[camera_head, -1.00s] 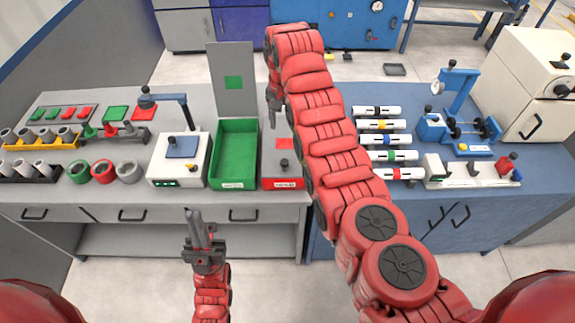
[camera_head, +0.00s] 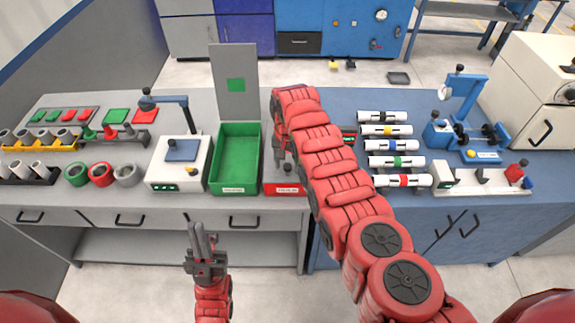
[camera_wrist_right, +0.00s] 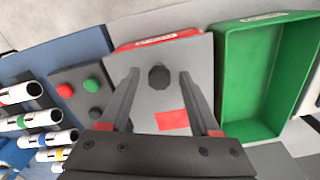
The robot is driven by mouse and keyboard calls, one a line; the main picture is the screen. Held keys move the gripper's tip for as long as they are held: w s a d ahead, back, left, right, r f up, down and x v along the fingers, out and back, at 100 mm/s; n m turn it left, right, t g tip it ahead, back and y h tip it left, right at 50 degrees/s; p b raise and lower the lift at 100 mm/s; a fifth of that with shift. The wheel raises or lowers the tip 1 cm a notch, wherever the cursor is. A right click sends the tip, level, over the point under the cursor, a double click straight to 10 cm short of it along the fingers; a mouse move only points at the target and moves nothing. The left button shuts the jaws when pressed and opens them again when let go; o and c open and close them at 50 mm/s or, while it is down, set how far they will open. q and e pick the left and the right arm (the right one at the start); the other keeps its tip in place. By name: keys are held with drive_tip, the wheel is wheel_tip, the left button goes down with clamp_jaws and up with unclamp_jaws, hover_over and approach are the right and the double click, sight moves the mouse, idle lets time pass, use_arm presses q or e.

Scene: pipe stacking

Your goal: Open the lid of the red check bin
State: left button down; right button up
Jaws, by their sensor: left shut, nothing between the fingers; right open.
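The red check bin (camera_head: 283,189) stands right of the green bin, mostly hidden behind my right arm in the head view. In the right wrist view its grey lid (camera_wrist_right: 145,85) is shut, with a dark knob (camera_wrist_right: 159,77) and a red square (camera_wrist_right: 172,119) on it. My right gripper (camera_wrist_right: 157,75) is open above the lid, its fingers on either side of the knob in that view; I cannot tell the remaining height. It also shows in the head view (camera_head: 281,162). My left gripper (camera_head: 197,228) is shut and empty in front of the bench.
The green bin (camera_head: 233,187) stands open, its grey lid (camera_head: 233,100) upright behind it. Left of it is a white device (camera_head: 180,172). Right of my arm lie several banded white pipes (camera_head: 396,161). A panel with red and green buttons (camera_wrist_right: 97,99) is beside the red bin.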

drive_tip(key=shift+f, duration=0.6)
clamp_jaws()
idle(1.2)
